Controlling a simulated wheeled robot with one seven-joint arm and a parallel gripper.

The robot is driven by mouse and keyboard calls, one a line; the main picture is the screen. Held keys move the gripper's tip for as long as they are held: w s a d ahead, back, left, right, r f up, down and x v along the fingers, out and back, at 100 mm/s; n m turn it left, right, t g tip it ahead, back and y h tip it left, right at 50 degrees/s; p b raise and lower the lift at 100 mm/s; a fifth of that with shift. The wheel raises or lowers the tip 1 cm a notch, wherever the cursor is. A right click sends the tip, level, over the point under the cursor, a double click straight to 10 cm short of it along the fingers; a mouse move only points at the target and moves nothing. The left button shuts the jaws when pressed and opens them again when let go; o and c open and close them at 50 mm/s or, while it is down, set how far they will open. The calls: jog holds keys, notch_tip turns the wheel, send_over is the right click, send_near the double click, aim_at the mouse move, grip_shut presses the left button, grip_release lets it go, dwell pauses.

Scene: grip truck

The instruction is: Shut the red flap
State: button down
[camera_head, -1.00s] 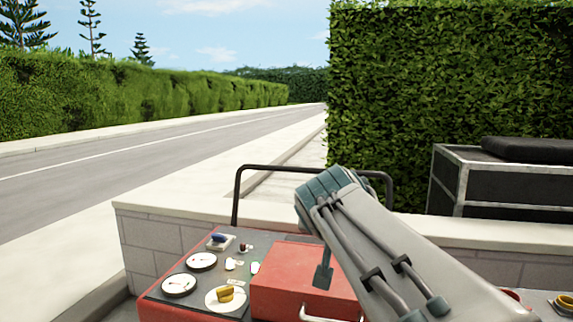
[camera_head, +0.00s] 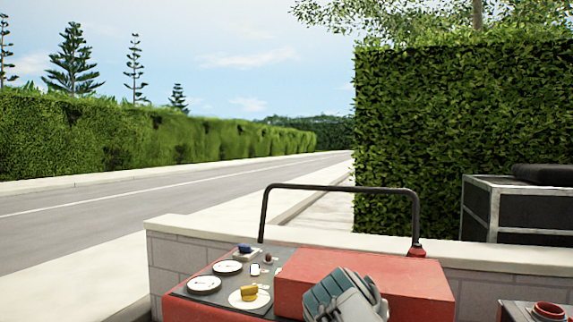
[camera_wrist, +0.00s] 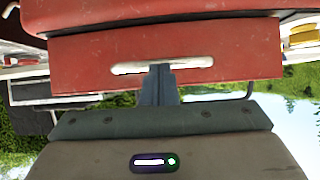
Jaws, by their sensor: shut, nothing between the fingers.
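The red flap (camera_head: 375,278) shows in the head view as a boxy red cover on the right part of the dark control panel. In the wrist view a red panel with a pale slot (camera_wrist: 205,55) spans the picture, with a larger red surface above it. My gripper (camera_wrist: 160,70) is shut and empty, with its fingertips at the middle of the slot. I cannot tell whether they touch it. In the head view my wrist (camera_head: 345,298) stands in front of the red cover and hides part of its front; the fingers are hidden.
Dials and a yellow knob (camera_head: 249,293) sit left of the flap. A dark bar (camera_head: 340,187) arches behind it. A low wall (camera_head: 180,250) runs behind. A black case (camera_head: 520,207) stands at right. Red round parts (camera_head: 549,311) show at lower right.

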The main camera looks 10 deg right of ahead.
notch_tip(320, 180, down, 2)
jog(key=shift+d+f, duration=0.1)
jog(key=shift+f, duration=0.1)
dwell(0.3)
jog(key=shift+r, duration=0.15)
